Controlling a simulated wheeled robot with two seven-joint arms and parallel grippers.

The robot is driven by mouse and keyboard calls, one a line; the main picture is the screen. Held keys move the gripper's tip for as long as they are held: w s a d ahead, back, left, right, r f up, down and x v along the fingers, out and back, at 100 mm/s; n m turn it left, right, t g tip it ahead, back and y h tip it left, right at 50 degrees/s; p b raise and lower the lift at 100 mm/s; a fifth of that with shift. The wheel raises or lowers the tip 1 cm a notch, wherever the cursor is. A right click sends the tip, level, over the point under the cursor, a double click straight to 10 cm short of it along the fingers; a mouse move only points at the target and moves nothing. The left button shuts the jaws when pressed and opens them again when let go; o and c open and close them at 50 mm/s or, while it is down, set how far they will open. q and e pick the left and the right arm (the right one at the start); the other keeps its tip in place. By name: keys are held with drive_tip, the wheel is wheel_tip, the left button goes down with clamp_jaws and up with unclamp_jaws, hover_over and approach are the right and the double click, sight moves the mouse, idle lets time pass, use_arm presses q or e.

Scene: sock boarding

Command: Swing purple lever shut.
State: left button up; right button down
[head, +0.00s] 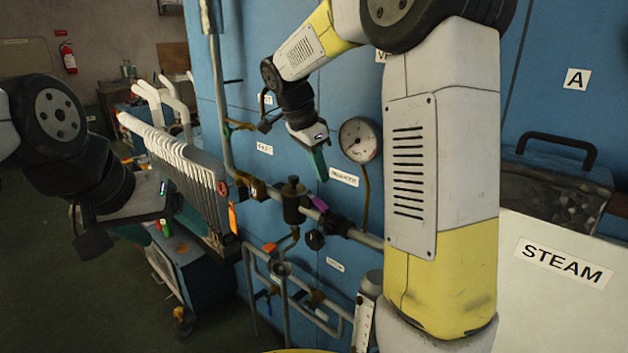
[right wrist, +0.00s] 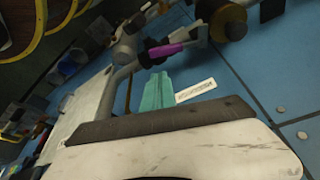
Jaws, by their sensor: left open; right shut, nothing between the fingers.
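The purple lever (head: 319,203) sits on a dark valve on the grey pipe that slopes across the blue wall. It lies roughly along the pipe; its exact angle is hard to tell. It also shows in the right wrist view (right wrist: 165,50), just beyond my fingers. My right gripper (head: 320,166) is shut and empty, above the lever and apart from it. Its teal fingers show side by side in the right wrist view (right wrist: 155,92). My left gripper (head: 168,225) is open and empty at the left, by the row of white boards, far from the lever.
A pressure gauge (head: 359,139) stands above the pipe, right of my right gripper. A black valve (head: 293,200) is left of the lever. An orange handle (head: 270,247) sits lower. A white STEAM panel (head: 560,270) fills the lower right. The boards (head: 180,150) stand at left.

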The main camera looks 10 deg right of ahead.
sight(313, 202)
drive_tip(key=x, duration=0.8)
drive_tip(key=shift+d+f, duration=0.1)
drive_tip(key=shift+f, duration=0.2)
